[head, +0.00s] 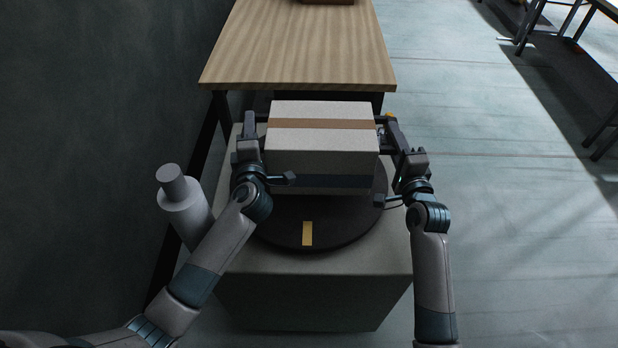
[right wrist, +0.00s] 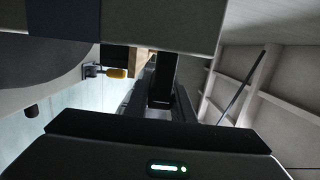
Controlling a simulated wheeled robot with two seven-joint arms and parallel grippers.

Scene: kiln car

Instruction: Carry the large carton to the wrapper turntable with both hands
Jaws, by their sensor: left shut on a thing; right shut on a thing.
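The large carton (head: 322,153) is a pale box with a brown tape strip along its top and a dark band low on its front. It is level over the back part of the dark round wrapper turntable (head: 345,228); I cannot tell whether it touches the disc. My left gripper (head: 250,128) is shut on the carton's left side, my right gripper (head: 386,130) on its right side. In the right wrist view the carton (right wrist: 135,22) fills the top and the turntable's edge (right wrist: 45,68) shows at the left. The carton hides the back of the disc.
The turntable sits on a grey block (head: 310,290) and has a yellow mark (head: 307,233) at its front. A wooden table (head: 300,45) stands right behind. A grey cylinder (head: 185,205) is at the left, near a dark wall.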

